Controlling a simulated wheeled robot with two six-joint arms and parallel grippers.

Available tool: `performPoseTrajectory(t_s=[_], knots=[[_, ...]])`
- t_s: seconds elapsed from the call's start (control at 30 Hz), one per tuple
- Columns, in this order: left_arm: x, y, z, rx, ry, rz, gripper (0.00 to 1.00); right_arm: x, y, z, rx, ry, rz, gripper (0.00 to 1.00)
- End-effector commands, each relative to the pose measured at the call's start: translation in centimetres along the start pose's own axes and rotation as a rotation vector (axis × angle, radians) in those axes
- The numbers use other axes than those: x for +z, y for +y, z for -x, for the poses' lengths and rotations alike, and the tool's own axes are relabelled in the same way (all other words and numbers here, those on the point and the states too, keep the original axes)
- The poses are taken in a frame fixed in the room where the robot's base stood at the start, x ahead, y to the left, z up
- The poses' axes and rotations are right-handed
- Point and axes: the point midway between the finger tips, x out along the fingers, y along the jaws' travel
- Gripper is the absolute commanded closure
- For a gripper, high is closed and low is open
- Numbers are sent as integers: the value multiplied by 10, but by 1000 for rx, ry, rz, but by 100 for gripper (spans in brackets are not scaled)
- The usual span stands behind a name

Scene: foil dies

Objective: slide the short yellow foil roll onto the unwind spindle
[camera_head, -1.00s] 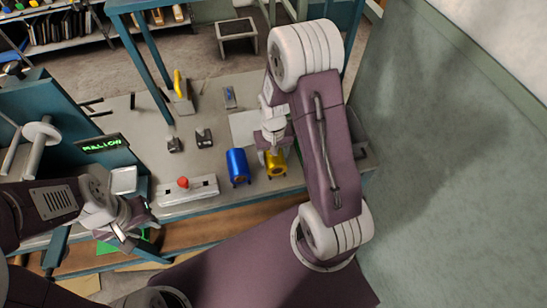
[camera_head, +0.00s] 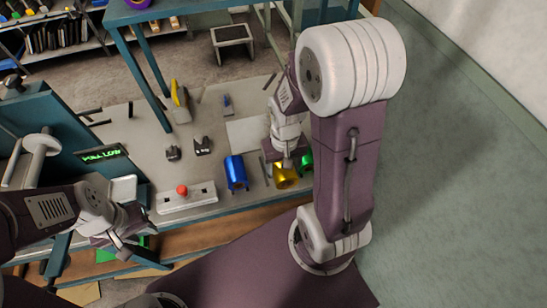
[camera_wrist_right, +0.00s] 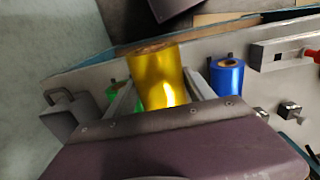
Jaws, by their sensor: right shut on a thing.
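The short yellow foil roll (camera_head: 286,178) is at the right part of the bench in the head view. My right gripper (camera_head: 287,163) reaches down onto it from above. In the right wrist view the yellow roll (camera_wrist_right: 158,85) sits between the two fingers, which are shut on it. I cannot tell if it is clear of the bench. A pale disc with a rod (camera_head: 42,144), perhaps the unwind spindle, is on the teal machine at the left. My left gripper (camera_head: 128,238) is at the lower left, away from the rolls; its fingers are unclear.
A blue roll (camera_head: 236,173) stands left of the yellow one, and a green roll (camera_head: 306,163) is close on its right. A switch box with a red button (camera_head: 182,190) lies on the front bench edge. Small dark blocks (camera_head: 203,146) and a yellow-handled tool (camera_head: 179,98) lie behind.

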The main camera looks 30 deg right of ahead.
Motion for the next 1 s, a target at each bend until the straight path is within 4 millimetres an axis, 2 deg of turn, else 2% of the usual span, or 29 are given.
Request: performPoseTrajectory(t_s=[0.07, 0.1, 0.23, 0.53, 0.67, 0.8, 0.9, 1.0], knots=[[-1, 0, 6, 0, 0, 0, 64, 18, 4, 14, 0, 5, -1, 96], [0, 0, -4, 0, 1, 0, 64, 20, 5, 11, 0, 8, 0, 96], [1, 0, -11, 0, 0, 0, 64, 31, 8, 18, 0, 5, -1, 96], [1, 0, -12, 0, 0, 0, 64, 35, 7, 22, 0, 0, 8, 96], [1, 0, -12, 0, 0, 0, 64, 16, -6, 12, 1, -4, 68, 96], [0, 0, 0, 0, 0, 0, 64, -20, -30, 7, 1, -4, 159, 96], [-3, 1, 32, 0, 0, 0, 64, -46, -46, 28, 1, 0, 208, 96], [-6, 1, 58, 0, 1, 0, 64, -57, -52, 51, 1, 2, 224, 96]])
